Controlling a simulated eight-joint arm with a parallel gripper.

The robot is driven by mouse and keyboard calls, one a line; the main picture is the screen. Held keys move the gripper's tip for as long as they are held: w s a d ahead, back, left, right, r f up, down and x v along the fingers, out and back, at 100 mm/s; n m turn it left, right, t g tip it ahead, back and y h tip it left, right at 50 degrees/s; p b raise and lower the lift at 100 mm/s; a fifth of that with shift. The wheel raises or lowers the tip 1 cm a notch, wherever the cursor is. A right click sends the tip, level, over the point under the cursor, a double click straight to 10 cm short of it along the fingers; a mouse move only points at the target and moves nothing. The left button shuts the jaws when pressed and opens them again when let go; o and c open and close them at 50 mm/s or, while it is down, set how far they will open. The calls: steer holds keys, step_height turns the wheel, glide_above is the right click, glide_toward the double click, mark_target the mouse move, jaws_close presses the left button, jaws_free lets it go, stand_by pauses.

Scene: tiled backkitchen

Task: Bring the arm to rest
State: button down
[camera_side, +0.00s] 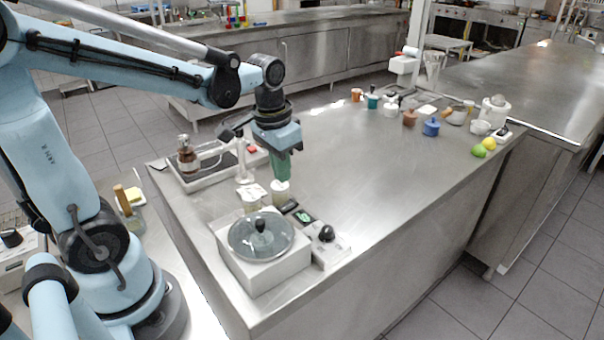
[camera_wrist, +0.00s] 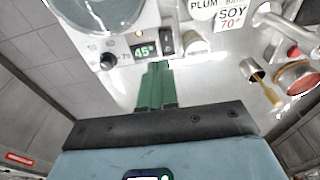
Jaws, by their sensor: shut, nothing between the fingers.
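My gripper (camera_side: 281,174) has green fingers and hangs pointing down over the near left part of the steel counter (camera_side: 375,165). In the wrist view the green fingers (camera_wrist: 155,70) lie together, shut, with nothing held. In the side view the fingertips are close to a white-topped container (camera_side: 281,187); I cannot tell whether they touch it. My blue arm reaches in from the left, bent at the elbow.
A white heater with a glass lid (camera_side: 261,236) stands in front of my gripper, its display (camera_wrist: 145,50) reading 45°. Labels reading PLUM and SOY 70° (camera_wrist: 232,17) show nearby. A tray (camera_side: 213,168) with apparatus stands left. Jars and fruit line the far counter edge; the middle is clear.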

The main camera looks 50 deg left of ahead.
steer(key=shift+s+d+r+t, duration=0.35)
steer(key=shift+s+d+t, duration=0.3)
steer(key=shift+d+t, duration=0.25)
steer(key=shift+s+d+r+t, duration=0.35)
steer(key=shift+s+d+t, duration=0.3)
steer(key=shift+t, duration=0.4)
steer(key=shift+s+d+r+t, duration=0.35)
steer(key=shift+s+d+t, duration=0.3)
steer(key=shift+d+t, duration=0.25)
